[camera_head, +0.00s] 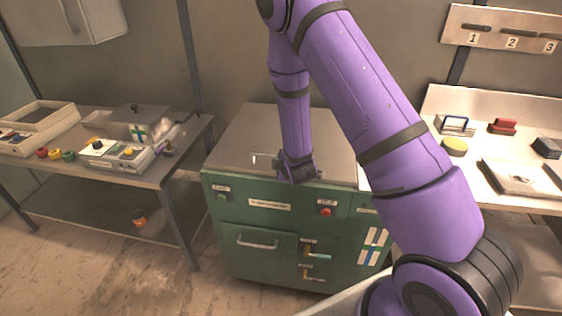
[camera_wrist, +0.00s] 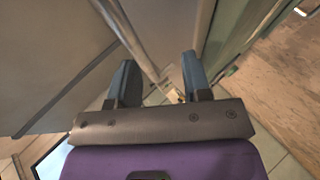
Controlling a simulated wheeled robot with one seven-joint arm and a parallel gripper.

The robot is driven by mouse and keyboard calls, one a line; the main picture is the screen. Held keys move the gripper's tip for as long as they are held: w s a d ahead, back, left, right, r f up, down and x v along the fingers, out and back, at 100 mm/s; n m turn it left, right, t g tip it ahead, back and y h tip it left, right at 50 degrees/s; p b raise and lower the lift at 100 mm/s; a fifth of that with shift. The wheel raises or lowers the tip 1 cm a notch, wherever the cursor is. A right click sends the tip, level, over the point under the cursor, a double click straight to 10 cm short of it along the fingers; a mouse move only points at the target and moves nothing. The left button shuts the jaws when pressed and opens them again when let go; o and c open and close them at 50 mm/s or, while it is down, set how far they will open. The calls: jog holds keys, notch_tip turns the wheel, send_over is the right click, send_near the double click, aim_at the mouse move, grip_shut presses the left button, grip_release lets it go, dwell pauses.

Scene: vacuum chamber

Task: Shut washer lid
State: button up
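The washer seems to be the green cabinet (camera_head: 240,215) in the middle of the head view; its front label is too small to read. Its grey metal lid (camera_head: 262,125) looks flat on top, but I cannot tell whether it is fully down.
A left table (camera_head: 190,140) holds trays and a boxy device (camera_head: 130,135).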

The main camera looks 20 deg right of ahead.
jog(key=v, duration=0.8)
jog(key=shift+r, duration=0.35)
jog(key=shift+w+d, duration=0.1)
jog(key=shift+w, duration=0.1)
jog(key=s+r+m+g+y, duration=0.15)
jog(key=s+r+m, duration=0.25)
jog(key=r, duration=0.7)
jog(key=s+r+m+g, duration=0.2)
jog(key=s+r+m, duration=0.2)
jog(key=r, duration=0.6)
jog(key=s+r+m+g, duration=0.1)
jog(key=s+r+m, duration=0.1)
jog(key=s+r, duration=0.2)
jog(key=s+r+m, duration=0.1)
jog(key=s+r, duration=0.3)
jog(key=s, duration=0.6)
jog(key=s+r+m+g, duration=0.1)
jog(key=s+r+m, duration=0.1)
jog(key=s+r, duration=0.2)
jog(key=s, duration=0.3)
jog(key=shift+s+d+r+m+g, duration=0.2)
jog(key=shift+m+g, duration=0.1)
jog(key=shift+g, duration=0.05)
